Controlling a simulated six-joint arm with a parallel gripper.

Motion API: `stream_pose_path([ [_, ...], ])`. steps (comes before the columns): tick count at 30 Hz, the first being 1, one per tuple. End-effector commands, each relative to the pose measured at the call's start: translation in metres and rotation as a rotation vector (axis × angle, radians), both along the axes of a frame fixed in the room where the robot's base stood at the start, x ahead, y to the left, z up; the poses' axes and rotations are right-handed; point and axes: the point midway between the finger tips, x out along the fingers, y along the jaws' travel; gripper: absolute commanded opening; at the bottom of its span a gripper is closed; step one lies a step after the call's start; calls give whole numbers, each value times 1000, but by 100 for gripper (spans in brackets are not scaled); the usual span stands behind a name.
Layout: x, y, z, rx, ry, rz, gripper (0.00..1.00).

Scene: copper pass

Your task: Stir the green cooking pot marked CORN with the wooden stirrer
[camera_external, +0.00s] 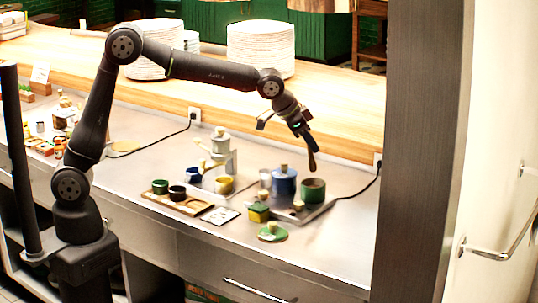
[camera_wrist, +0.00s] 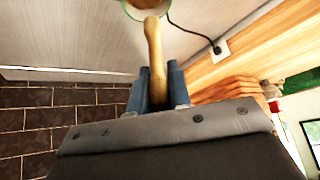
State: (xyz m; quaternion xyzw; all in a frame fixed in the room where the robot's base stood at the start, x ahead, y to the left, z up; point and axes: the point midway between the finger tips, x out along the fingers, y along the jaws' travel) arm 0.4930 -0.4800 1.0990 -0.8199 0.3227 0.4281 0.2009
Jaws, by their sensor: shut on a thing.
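My gripper (camera_external: 303,128) is shut on the wooden stirrer (camera_external: 312,160), which hangs down from the jaws. In the wrist view the stirrer (camera_wrist: 154,48) is between the two blue fingers of my gripper (camera_wrist: 158,88). The green pot (camera_external: 313,191) stands on a tray at the right of the counter, with brown contents at its top. The stirrer's lower end is just above the pot in the external view. In the wrist view, part of the pot's green rim (camera_wrist: 128,12) shows at the top edge, behind the stirrer's end. No CORN marking is readable.
A blue lidded pot (camera_external: 284,183) stands left of the green pot. A yellow and green box (camera_external: 259,212) and a green lid (camera_external: 273,232) are in front. A wooden tray (camera_external: 178,203) with cups is further left. A wall socket (camera_external: 377,160) with a black cable is behind.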

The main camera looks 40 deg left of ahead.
Motion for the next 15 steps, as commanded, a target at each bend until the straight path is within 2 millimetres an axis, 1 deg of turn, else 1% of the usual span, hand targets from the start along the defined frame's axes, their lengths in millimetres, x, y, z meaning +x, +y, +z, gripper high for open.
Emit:
stream_pose_path([
  [8,-6,3,-22,2,0,-2,0],
  [15,-2,1,-41,2,1,-1,0],
])
